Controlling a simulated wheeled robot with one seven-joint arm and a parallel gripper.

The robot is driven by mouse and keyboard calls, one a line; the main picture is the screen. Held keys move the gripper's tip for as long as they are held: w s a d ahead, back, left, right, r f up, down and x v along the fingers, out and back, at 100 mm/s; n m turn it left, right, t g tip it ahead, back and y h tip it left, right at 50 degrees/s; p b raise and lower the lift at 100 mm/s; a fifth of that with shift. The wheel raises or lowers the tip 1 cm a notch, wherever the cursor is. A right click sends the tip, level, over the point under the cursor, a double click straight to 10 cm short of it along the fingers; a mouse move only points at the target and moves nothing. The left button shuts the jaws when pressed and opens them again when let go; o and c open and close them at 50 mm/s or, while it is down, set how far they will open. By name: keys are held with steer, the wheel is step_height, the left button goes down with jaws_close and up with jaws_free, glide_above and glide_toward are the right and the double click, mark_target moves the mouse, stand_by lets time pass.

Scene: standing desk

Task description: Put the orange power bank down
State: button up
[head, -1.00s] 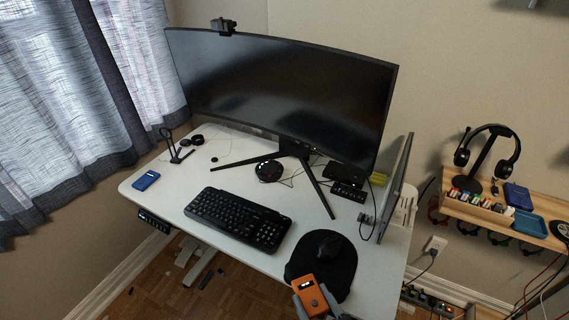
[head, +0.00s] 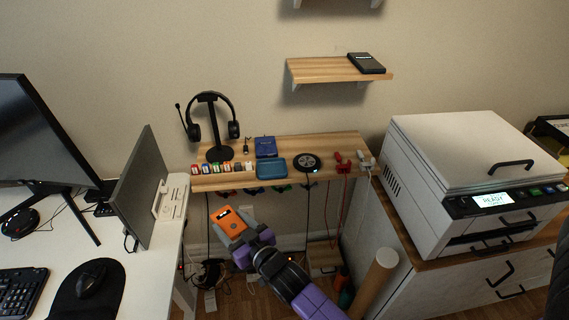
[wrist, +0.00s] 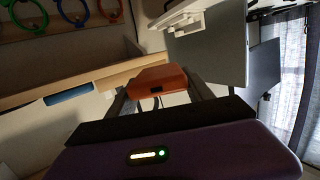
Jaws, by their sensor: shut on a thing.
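The orange power bank (head: 231,222) is held between the fingers of my gripper (head: 234,232) in the head view. My gripper is in the air in front of and below the wooden wall shelf (head: 330,147), to the right of the desk. In the wrist view the power bank (wrist: 160,84) sits between the two fingers, with a dark port on the end facing the camera. The fingers partly hide its sides.
The shelf holds a headphone stand (head: 211,130), several small colored items, a blue box (head: 266,146), a blue tray (head: 271,168), a round black charging pad (head: 307,162) and red clips (head: 343,162). Hooks hang beneath. A small upper shelf (head: 320,70) has free room on its left. A printer (head: 455,160) stands right.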

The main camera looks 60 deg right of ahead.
steer(key=w+d+r+m+g+h+b, duration=0.1)
steer(key=d+r+h, duration=0.15)
steer(key=d, duration=0.35)
steer(key=w+d+r+m+h, duration=0.1)
steer(key=d+r, duration=0.3)
steer(key=d, duration=0.3)
step_height(320, 180, up, 14)
steer(key=m+g+h+b, duration=0.3)
steer(key=m+g+h, duration=0.1)
steer(key=m, duration=0.1)
glide_above(308, 164)
step_height(308, 164, down, 19)
steer(key=shift+a+r+b, duration=0.1)
steer(key=shift+b, duration=0.25)
steer(key=o, duration=1.6)
